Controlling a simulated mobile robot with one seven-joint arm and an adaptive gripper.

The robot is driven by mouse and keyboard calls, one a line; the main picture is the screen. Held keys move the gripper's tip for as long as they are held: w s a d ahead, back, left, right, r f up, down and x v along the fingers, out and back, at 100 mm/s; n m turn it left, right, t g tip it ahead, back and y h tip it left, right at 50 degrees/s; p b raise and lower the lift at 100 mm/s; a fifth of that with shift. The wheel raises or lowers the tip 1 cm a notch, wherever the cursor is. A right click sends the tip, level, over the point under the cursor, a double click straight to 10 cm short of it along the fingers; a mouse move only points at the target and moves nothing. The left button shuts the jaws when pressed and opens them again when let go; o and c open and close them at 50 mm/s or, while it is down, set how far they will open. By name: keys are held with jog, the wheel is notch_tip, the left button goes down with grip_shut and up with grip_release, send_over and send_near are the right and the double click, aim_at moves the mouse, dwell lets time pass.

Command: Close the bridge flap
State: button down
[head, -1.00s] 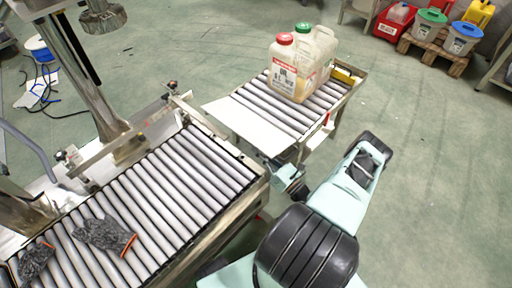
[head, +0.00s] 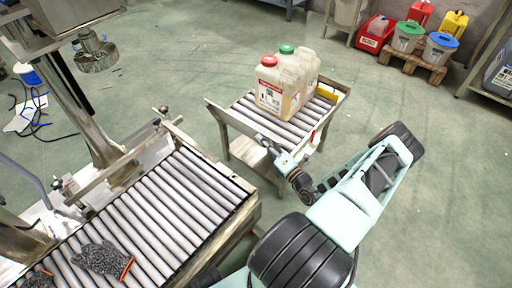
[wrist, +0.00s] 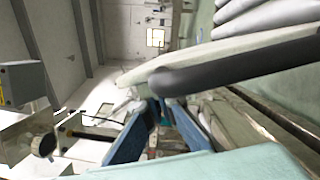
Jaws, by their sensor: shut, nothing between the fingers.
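The bridge flap (head: 232,122) is a pale metal plate along the left end of the small roller table (head: 330,113). In the head view it is raised at an angle, seen nearly edge-on, with a gap to the large roller conveyor (head: 165,205). My gripper (head: 284,160) is low by the flap's near end, at the small table's near corner. I cannot tell whether it touches the flap. In the wrist view my blue fingers (wrist: 157,108) are shut and empty. A pale panel and a dark bar cross just above them; I cannot tell what these are.
Two jerrycans, one red-capped (head: 270,92) and one green-capped (head: 303,66), stand on the small table. Grey gloves (head: 102,260) lie on the large conveyor. A steel column (head: 80,100) stands at left.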

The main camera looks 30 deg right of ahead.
jog(key=d+m, duration=0.1)
jog(key=w+d+r+m, duration=0.1)
jog(key=d, duration=0.1)
jog(key=d+m, duration=0.1)
jog(key=m, duration=0.1)
jog(key=shift+w+d+r+g+h, duration=0.3)
jog(key=shift+w+d+r+g, duration=0.05)
jog(key=shift+d+g, duration=0.05)
jog(key=shift+w+d+r, duration=0.1)
jog(key=shift+w+d, duration=0.1)
jog(key=shift+d, duration=0.3)
jog(key=shift+w+d, duration=0.15)
jog(key=shift+d, duration=0.45)
